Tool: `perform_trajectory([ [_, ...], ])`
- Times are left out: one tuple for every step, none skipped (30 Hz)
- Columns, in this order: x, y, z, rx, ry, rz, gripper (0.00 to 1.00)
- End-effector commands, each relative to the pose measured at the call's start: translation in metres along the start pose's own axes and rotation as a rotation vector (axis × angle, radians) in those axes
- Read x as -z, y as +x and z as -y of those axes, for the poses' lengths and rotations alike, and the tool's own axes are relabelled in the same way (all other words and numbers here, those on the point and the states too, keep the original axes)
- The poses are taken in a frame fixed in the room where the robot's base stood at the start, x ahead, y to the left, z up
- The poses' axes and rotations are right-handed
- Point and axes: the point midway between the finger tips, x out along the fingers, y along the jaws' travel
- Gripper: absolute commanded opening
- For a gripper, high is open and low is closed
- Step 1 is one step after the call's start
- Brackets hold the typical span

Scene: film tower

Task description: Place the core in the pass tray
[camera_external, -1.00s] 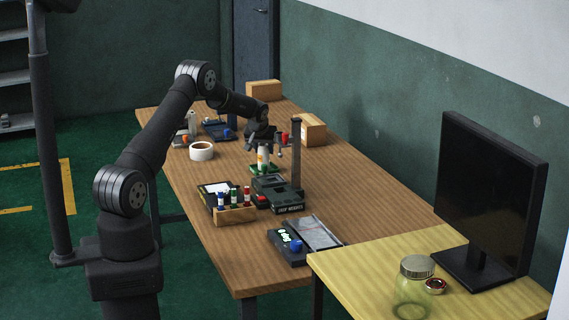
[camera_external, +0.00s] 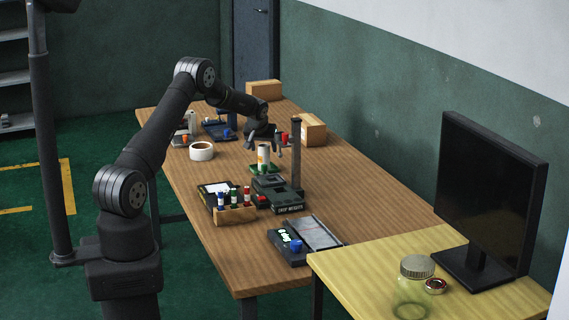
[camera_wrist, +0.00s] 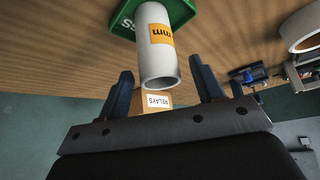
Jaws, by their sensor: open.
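The core (camera_external: 264,157) is a white tube with an orange label, standing upright in the green pass tray (camera_external: 258,172). In the wrist view the core (camera_wrist: 152,62) shows its open end towards me, with its far end at the green tray (camera_wrist: 180,14). My gripper (camera_external: 263,146) is open just above and behind the core. In the wrist view its two fingers (camera_wrist: 163,88) are apart, one on each side of the core's near end, with gaps to both sides. The tray's lettering is only partly visible.
A dark device with a tall post (camera_external: 296,155) stands close beside the tray. A rack of markers (camera_external: 235,213), a white tape roll (camera_external: 202,151) and cardboard boxes (camera_external: 313,131) stand around.

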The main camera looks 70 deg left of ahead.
Motion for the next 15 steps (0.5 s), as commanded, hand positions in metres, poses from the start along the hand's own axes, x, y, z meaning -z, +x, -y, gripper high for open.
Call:
perform_trajectory([
  [0.001,-0.009,0.0,0.0,0.0,-0.002,0.61],
  [0.001,-0.014,0.0,-0.001,0.0,-0.002,0.61],
  [0.001,-0.021,0.0,0.0,0.0,-0.002,0.61],
  [0.001,-0.026,0.0,0.0,0.0,-0.003,0.61],
  [0.001,-0.032,0.0,0.0,0.0,-0.003,0.61],
  [0.001,-0.039,0.0,0.0,0.001,-0.002,0.61],
  [0.001,-0.045,0.0,0.0,0.001,-0.003,0.61],
  [0.001,-0.051,0.0,0.0,0.001,-0.002,0.61],
  [0.001,-0.058,0.0,0.0,0.001,-0.003,0.61],
  [0.001,-0.063,0.0,0.0,0.001,-0.002,0.61],
  [0.001,-0.068,0.0,0.0,0.001,-0.001,0.61],
  [0.001,-0.075,-0.001,0.0,0.001,-0.002,0.61],
  [0.0,-0.079,0.0,0.0,0.001,-0.001,0.61],
  [0.0,-0.084,0.0,0.0,0.001,-0.001,0.61],
  [0.001,-0.089,-0.001,0.0,0.001,-0.002,0.61],
])
